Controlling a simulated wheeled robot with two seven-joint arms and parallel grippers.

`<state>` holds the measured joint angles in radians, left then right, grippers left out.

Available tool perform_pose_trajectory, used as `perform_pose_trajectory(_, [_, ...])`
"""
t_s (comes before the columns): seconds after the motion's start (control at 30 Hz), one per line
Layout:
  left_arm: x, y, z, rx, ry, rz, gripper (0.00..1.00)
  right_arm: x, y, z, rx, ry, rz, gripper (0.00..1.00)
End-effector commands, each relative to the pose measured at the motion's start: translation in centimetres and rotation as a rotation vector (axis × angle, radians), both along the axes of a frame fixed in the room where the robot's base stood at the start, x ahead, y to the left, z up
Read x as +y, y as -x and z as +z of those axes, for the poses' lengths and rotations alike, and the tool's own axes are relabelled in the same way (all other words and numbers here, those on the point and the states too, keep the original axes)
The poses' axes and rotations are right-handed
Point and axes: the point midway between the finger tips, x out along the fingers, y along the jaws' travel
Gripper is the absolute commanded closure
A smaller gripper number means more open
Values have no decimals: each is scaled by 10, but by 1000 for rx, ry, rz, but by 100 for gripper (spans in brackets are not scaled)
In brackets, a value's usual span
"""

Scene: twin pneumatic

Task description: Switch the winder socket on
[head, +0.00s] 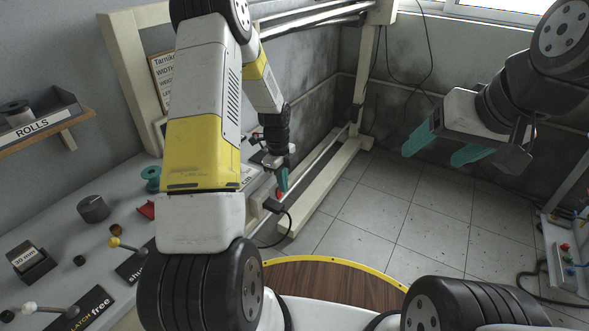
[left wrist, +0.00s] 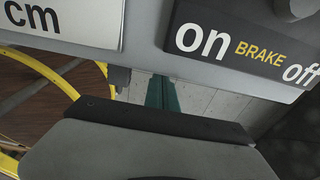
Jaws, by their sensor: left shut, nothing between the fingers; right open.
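My left gripper (head: 282,180) reaches down past the far edge of the workbench. Its teal fingers are together with nothing between them, and they also show in the left wrist view (left wrist: 163,95). A small red part (head: 279,193) shows right at the fingertips; I cannot tell whether they touch it. Just below is a black plug (head: 273,206) with a cable. This looks like the winder socket, but its body is mostly hidden and its switch position cannot be read. My right gripper (head: 433,157) is open and empty over the tiled floor, far to the right.
The workbench (head: 122,213) on the left carries knobs, levers and spools. A brake sign (left wrist: 240,45) reading on and off lies near the left fingers. A pale frame (head: 325,195) stands behind. A button box (head: 562,258) is at far right.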

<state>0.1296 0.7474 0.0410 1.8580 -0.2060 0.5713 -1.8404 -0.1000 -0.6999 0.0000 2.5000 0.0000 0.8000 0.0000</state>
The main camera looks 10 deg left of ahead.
Motion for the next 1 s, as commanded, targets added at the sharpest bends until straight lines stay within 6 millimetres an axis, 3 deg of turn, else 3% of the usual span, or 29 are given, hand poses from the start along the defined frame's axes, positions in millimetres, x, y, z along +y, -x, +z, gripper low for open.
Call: perform_pose_trajectory(1.0, [0, 0, 16, 3, 6, 0, 100, 0, 0, 0, 0, 0, 0, 29])
